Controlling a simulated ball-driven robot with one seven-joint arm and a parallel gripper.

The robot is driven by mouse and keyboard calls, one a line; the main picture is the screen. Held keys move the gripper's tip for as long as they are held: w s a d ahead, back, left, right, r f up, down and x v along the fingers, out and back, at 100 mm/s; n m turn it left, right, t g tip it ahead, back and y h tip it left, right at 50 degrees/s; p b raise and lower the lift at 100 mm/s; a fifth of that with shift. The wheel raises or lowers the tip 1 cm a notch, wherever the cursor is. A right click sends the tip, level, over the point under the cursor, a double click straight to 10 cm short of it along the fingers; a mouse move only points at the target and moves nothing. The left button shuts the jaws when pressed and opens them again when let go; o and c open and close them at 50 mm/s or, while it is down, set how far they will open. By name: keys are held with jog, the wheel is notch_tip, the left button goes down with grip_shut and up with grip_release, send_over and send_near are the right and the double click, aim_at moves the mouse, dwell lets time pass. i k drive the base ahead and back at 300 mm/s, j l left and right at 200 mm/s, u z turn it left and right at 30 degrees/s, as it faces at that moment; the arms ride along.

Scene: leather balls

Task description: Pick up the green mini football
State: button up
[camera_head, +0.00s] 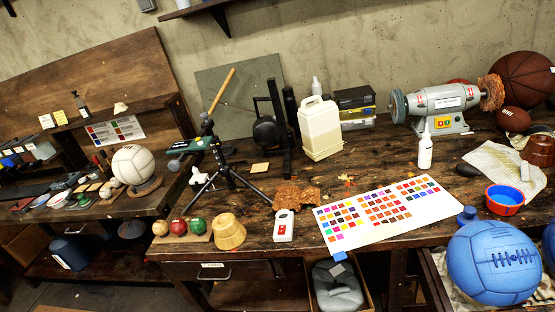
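A small green ball (197,226) sits at the right end of a row of small balls near the front edge of the wooden workbench (290,184). A red ball (179,227) is in the middle and a tan-yellow ball (160,228) at the left. They rest on a light wooden strip (184,240). My gripper does not show in this view.
A black tripod (225,172) stands behind the balls. A white device (285,226) and a color chart (385,212) lie to the right. A large blue ball (494,262) is at the right front.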

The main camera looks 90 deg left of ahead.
aim_at(198, 225)
jog(key=u, duration=3.15)
